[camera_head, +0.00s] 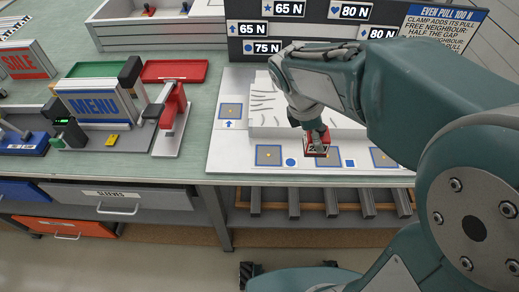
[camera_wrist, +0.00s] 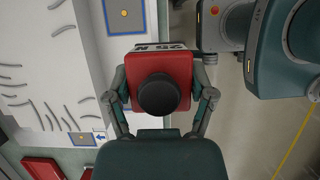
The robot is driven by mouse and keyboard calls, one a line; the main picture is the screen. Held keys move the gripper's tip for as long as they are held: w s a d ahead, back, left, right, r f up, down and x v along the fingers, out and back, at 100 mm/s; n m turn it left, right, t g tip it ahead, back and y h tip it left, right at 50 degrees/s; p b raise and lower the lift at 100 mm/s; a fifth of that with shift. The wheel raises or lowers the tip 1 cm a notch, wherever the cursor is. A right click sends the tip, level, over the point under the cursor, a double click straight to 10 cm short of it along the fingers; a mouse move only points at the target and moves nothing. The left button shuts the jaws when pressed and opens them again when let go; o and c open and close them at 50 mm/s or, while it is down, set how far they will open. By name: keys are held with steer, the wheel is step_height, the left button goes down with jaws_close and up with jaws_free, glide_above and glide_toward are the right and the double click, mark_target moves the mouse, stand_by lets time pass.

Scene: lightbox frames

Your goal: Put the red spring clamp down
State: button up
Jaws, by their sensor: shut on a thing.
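The red spring clamp (camera_wrist: 182,62) is a boxy red block with a round black knob and a white label, which reads 25 N in the wrist view. My gripper (camera_wrist: 160,76) is shut on it, one finger on each side. In the head view the clamp (camera_head: 317,149) hangs under my gripper (camera_head: 315,132), at the front part of the white board (camera_head: 220,158). It overlaps a blue square with a yellow dot (camera_head: 333,160) there. I cannot tell whether its underside touches the board. My arm hides the board's right part.
A raised white block (camera_head: 262,120) with grey curved strips lies behind the clamp. More marked squares (camera_head: 268,155) line the front. A dark panel (camera_head: 260,30) with force labels stands behind. A red lever device (camera_head: 172,105) and a MENU lightbox (camera_head: 95,105) stand left. The table's front edge is close.

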steer(key=w+a+f, duration=0.2)
steer(key=a, duration=0.1)
steer(key=w+a+f, duration=0.2)
steer(key=a+f, duration=0.1)
steer(key=w+a+f, duration=0.2)
steer(key=a, duration=0.2)
steer(key=shift+w+a+f, duration=0.1)
steer(key=shift+f, duration=0.25)
steer(key=shift+w+d+f, duration=0.15)
steer(key=shift+w+f, duration=0.05)
steer(key=shift+f, duration=0.2)
steer(key=shift+w+d+f, duration=0.1)
steer(key=shift+w+f, duration=0.05)
steer(key=shift+f, duration=0.25)
step_height(320, 180, down, 2)
steer(key=shift+f, duration=0.25)
steer(key=shift+a+f, duration=0.25)
steer(key=shift+a, duration=0.2)
steer(key=o, duration=1.3)
steer(key=shift+d, duration=0.1)
steer(key=shift+c, duration=0.2)
steer(key=shift+d, duration=0.3)
steer(key=shift+a, duration=0.15)
